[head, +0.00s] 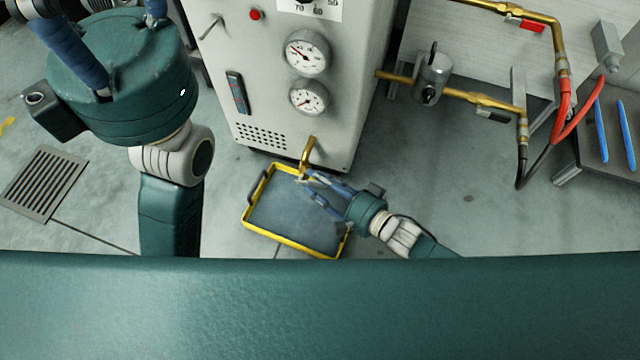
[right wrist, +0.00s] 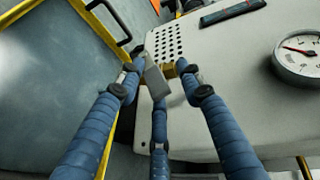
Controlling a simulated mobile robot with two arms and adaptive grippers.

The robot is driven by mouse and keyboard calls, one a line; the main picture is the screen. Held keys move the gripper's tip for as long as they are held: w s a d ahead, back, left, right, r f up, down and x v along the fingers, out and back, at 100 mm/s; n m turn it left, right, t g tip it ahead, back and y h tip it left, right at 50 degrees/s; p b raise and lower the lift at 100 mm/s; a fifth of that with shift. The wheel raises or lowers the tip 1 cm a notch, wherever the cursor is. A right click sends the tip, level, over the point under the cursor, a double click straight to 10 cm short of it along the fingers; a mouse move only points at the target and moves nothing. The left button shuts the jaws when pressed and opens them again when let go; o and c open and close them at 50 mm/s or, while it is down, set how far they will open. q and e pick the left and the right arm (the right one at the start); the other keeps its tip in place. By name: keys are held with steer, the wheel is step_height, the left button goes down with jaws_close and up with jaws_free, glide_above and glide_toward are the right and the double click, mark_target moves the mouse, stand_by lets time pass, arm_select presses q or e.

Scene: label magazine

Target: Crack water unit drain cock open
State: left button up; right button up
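The water unit (head: 270,90) is a pale grey cabinet. Its brass drain cock (head: 309,150) sticks out low on the front, above a yellow-rimmed tray (head: 252,224). In the right wrist view the cock shows as a brass piece (right wrist: 170,70) with a flat grey lever (right wrist: 155,80). My right gripper (head: 308,186) is at the cock, its blue fingers spread around the lever; in the wrist view (right wrist: 160,78) the tips stand apart. I cannot tell whether any finger touches it. My left gripper (head: 115,30) is at the upper left, its fingertips cut off by the frame.
Two gauges (head: 307,52) and a vent grille (head: 262,137) are on the cabinet. Brass pipes (head: 480,98) with valves and a red hose (head: 590,115) are at the right. A floor drain grate (head: 42,183) lies at the left.

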steer(key=shift+s+d+f, duration=0.1)
steer(key=shift+s+f, duration=0.05)
steer(key=shift+f, duration=0.15)
steer(key=shift+s+d, duration=0.15)
steer(key=v, duration=1.1)
steer(key=shift+s+r, duration=0.2)
steer(key=shift+d, duration=0.15)
